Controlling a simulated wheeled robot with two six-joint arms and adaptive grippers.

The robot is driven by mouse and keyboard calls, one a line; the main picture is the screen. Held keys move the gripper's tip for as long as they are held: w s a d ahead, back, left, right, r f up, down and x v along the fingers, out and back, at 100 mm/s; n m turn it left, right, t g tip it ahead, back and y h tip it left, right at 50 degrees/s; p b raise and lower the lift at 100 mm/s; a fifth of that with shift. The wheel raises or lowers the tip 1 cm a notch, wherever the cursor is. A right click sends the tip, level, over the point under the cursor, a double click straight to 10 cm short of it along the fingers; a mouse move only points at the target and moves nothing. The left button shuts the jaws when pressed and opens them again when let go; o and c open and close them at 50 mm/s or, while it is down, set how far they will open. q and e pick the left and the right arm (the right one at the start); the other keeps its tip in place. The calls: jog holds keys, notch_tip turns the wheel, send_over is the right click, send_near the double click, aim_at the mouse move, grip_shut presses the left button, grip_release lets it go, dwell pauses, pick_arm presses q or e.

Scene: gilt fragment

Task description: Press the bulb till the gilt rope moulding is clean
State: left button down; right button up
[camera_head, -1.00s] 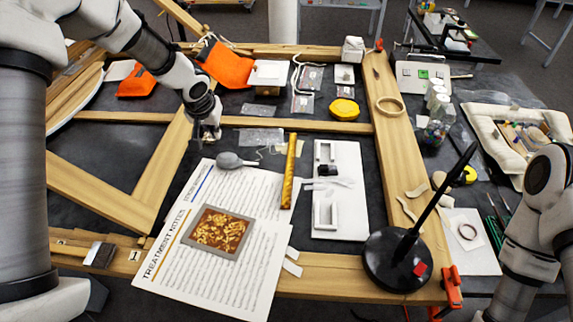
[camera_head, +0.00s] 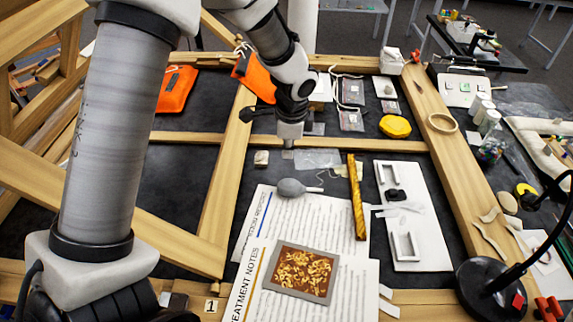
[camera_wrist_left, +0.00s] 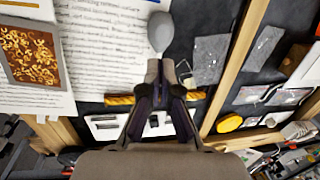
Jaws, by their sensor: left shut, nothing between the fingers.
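The grey rubber bulb (camera_head: 291,187) lies on the printed notes sheet, its narrow end toward the gilt rope moulding (camera_head: 357,200). The moulding is a thin gold twisted bar lying just right of the bulb; its surface is too small to judge for dirt. My left gripper (camera_head: 288,150) points down, just behind the bulb in the head view. In the left wrist view its fingertips (camera_wrist_left: 166,68) are together and empty, close to the bulb (camera_wrist_left: 160,32); contact is unclear. The moulding (camera_wrist_left: 120,99) passes partly hidden behind the fingers. My right gripper is out of view.
A framed ornament picture (camera_head: 301,273) lies on the notes (camera_head: 250,300). A white board (camera_head: 425,262) with small trays lies right of the moulding. A black lamp base (camera_head: 491,289) stands front right. Wooden frame bars (camera_head: 222,190) cross the dark table.

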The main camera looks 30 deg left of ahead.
aim_at(290, 182)
pick_arm(q)
jog(key=f, duration=0.4)
jog(key=w+f+p, duration=0.1)
jog(key=f, duration=0.3)
jog(key=w+f+p, duration=0.1)
jog(key=f, duration=0.3)
jog(key=shift+w+a+f, duration=0.1)
jog(key=shift+a+f, duration=0.05)
jog(key=shift+a, duration=0.1)
jog(key=shift+d+f, duration=0.1)
jog(key=shift+f, duration=0.05)
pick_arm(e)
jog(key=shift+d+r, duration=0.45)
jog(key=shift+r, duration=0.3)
